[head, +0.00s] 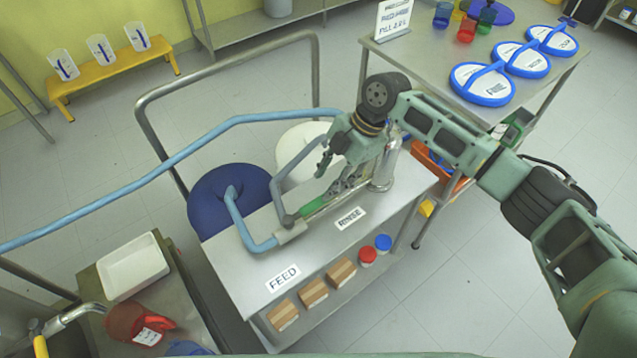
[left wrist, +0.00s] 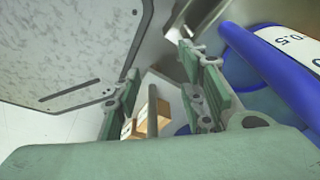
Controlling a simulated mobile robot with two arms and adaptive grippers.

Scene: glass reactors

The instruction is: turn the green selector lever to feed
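The green selector lever (head: 314,206) sits on a valve (head: 290,229) on top of the metal cart. It points up and right from the valve, towards the side of the RINSE label (head: 350,218). The FEED label (head: 283,277) lies at the cart's front left. My right gripper (head: 342,184) is low over the cart, close to the lever's far end. I cannot tell whether it touches the lever or how far its fingers are apart. My left gripper (left wrist: 160,68) shows only in the left wrist view, with its fingers apart and nothing between them.
A blue hose (head: 150,172) and a grey pipe (head: 292,178) meet the valve. A metal column (head: 385,168) stands behind my right gripper. Wooden blocks (head: 313,291) and red and blue-capped jars (head: 367,256) are on the lower shelf. A white tray (head: 133,265) stands at the left.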

